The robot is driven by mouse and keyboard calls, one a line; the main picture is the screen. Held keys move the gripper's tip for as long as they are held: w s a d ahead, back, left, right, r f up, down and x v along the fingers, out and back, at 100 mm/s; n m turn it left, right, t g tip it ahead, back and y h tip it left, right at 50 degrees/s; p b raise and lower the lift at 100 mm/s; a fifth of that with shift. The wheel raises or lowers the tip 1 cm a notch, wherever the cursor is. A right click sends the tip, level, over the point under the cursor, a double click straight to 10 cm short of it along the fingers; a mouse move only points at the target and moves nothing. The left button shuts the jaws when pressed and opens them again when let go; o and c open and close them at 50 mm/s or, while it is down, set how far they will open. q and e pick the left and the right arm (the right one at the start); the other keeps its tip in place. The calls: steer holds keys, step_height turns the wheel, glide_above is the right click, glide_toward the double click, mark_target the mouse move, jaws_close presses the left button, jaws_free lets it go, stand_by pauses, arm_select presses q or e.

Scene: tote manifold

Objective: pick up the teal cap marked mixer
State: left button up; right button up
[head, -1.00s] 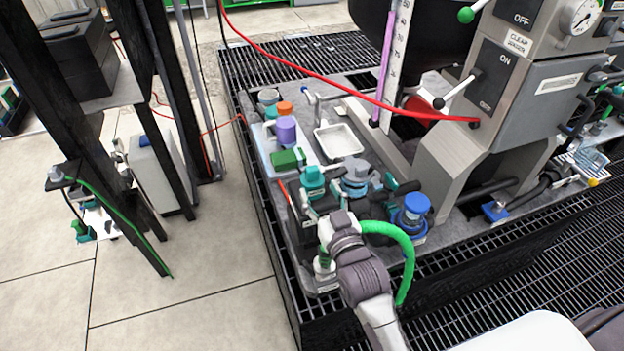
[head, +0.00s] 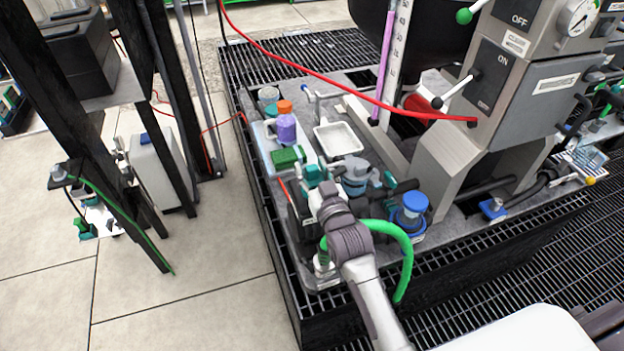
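A teal cap (head: 313,175) shows among the fittings at the left part of the grey bench, close to a grey-blue round fitting. No marking on it can be read at this size. My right arm reaches in from the bottom, and my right gripper (head: 311,199) is at its far end, just in front of the teal cap. The dark fingers blend with black parts around them. I cannot tell whether they touch the cap or how far apart they are. My arm's end hides the lower part of this area. My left gripper is not in view.
A green block (head: 287,157), a purple jar (head: 286,128) and an orange cap (head: 285,106) stand behind. A white tray (head: 338,140) lies behind the fittings. A blue-capped fitting (head: 414,204) stands to the right. A green hose (head: 404,250) loops beside my arm.

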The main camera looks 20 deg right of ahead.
jaws_close()
